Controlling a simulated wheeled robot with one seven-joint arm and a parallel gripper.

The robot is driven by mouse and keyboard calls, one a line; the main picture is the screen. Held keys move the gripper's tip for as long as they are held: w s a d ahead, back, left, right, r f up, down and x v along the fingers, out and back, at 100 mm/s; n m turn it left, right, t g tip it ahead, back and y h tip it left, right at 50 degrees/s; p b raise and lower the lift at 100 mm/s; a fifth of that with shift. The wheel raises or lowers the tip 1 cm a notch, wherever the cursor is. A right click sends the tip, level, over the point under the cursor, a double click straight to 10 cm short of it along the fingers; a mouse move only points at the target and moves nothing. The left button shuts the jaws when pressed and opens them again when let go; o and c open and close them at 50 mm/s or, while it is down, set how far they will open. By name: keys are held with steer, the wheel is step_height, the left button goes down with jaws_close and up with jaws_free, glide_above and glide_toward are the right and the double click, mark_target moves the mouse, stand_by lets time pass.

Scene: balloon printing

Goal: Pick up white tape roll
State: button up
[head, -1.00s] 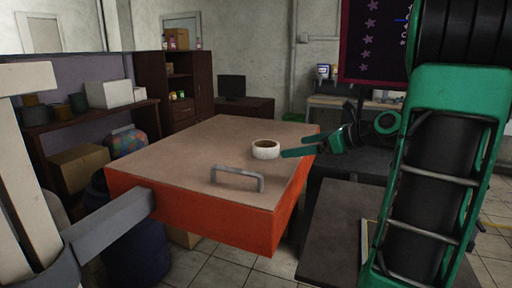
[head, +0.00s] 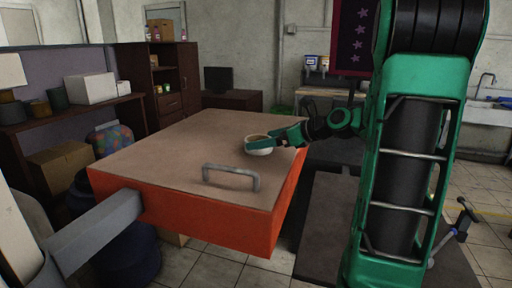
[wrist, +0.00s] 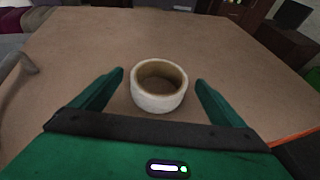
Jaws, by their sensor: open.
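The white tape roll (head: 258,151) lies flat on the brown top of the orange-sided table (head: 170,148), near its right edge. In the wrist view the tape roll (wrist: 159,86) stands between the two green fingers, with its brown inner ring showing. My gripper (head: 268,142) reaches in from the right at the roll, with one finger seen over its far side. In the wrist view my gripper (wrist: 160,82) is open, and a gap shows between each finger and the roll.
A grey handle (head: 231,178) stands up from the tabletop near its front edge. The rest of the tabletop is bare. A shelf with boxes (head: 92,88) stands at the left, and a dark monitor (head: 219,79) stands behind.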

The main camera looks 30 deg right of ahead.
mark_target(253, 138)
steer(key=shift+x, duration=1.25)
steer(key=c, duration=1.2)
steer(key=shift+r, duration=0.1)
